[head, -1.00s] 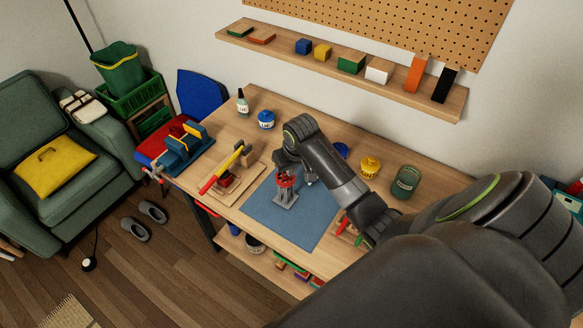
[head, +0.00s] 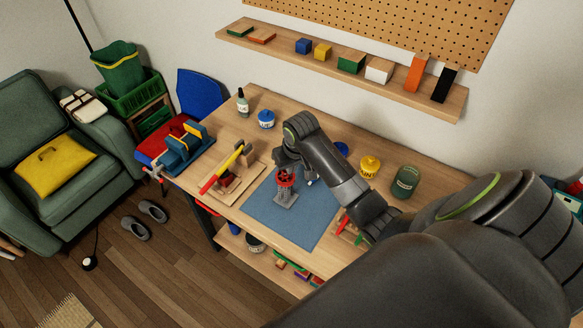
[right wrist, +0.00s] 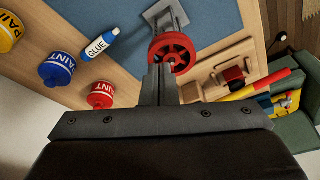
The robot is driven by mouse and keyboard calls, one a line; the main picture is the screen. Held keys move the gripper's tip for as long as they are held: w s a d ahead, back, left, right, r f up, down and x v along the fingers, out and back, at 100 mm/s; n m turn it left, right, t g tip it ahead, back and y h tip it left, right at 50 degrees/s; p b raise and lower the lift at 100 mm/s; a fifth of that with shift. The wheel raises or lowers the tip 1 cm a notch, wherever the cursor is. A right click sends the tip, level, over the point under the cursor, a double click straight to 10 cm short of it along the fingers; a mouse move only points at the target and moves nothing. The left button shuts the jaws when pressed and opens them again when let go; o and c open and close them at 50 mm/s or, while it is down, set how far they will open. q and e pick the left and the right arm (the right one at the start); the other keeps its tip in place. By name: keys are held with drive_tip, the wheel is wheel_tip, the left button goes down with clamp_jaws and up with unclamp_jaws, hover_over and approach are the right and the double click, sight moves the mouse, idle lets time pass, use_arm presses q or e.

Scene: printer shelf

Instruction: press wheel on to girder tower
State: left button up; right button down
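The grey girder tower (head: 285,198) stands upright on a blue mat (head: 262,207). The red wheel (head: 287,181) is at the top of the tower in the head view; whether it is fully seated cannot be told. My right gripper (head: 286,168) is at the wheel, reaching from behind and above. In the right wrist view, its narrow fingers (right wrist: 158,82) are close together and appear shut on the rim of the wheel (right wrist: 172,52). The tower (right wrist: 172,14) shows beyond the wheel, partly hidden. My left gripper is not in view.
A wooden board with a red and yellow tool (head: 226,170) lies left of the mat. A blue vise (head: 183,150) is at the table's left end.

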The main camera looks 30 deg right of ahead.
drive_tip(key=shift+r, duration=2.75)
drive_tip(key=shift+f, duration=0.1)
